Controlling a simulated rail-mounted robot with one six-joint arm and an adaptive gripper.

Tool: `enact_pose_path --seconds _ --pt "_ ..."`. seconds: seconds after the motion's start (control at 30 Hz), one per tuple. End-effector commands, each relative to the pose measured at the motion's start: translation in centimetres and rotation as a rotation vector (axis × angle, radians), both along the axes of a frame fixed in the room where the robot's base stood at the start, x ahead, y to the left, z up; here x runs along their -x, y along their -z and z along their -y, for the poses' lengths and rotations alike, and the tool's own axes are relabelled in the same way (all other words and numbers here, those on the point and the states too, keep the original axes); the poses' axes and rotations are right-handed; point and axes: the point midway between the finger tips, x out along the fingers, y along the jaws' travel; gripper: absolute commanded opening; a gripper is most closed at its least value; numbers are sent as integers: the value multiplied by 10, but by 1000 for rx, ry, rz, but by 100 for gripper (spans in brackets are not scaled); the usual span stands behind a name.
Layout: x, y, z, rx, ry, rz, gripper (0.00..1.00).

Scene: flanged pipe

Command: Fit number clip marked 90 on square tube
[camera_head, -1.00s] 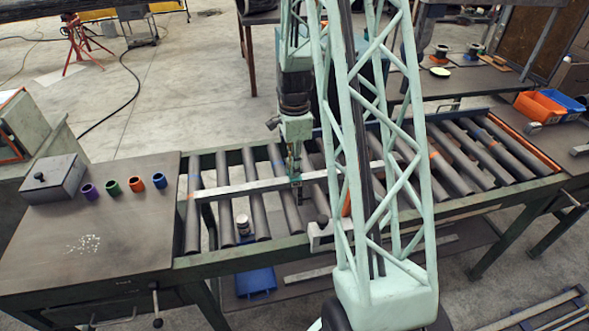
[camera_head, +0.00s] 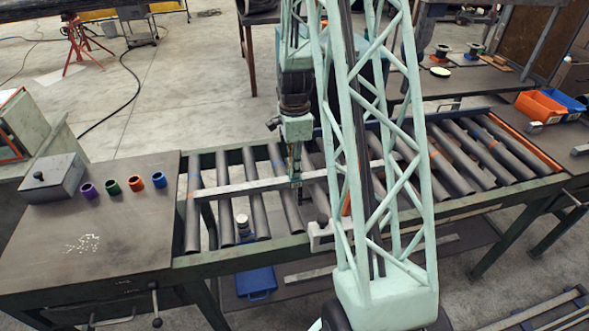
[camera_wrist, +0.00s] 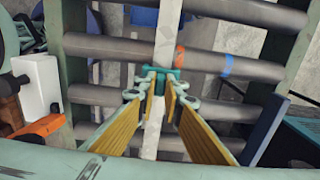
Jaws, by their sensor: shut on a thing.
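The square tube (camera_head: 240,188) is a pale grey bar lying across the rollers. It also shows in the wrist view (camera_wrist: 168,35), running away from me through the middle. My gripper (camera_head: 296,182) is at the tube. In the wrist view, my gripper (camera_wrist: 160,98) has its yellow-lined fingers drawn together at the tips, on a small teal clip (camera_wrist: 177,73). The clip lies across the tube at the fingertips. I cannot tell whether it is seated around the tube or just above it. Its number is not readable.
Purple (camera_head: 89,191), green (camera_head: 112,186), orange (camera_head: 136,182) and blue (camera_head: 159,180) rings stand on the left table beside a grey lidded box (camera_head: 52,178). Dark rollers (camera_head: 222,200) lie under the tube. Orange (camera_head: 538,105) and blue bins stand at far right.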

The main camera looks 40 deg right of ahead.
Motion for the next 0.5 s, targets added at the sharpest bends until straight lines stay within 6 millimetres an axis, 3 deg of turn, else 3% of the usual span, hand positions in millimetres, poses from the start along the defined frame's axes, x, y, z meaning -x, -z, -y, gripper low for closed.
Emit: enact_pose_path --seconds 0.47,0.5 --pt "0 6 0 0 0 0 0" --pt "0 6 0 0 0 0 9"
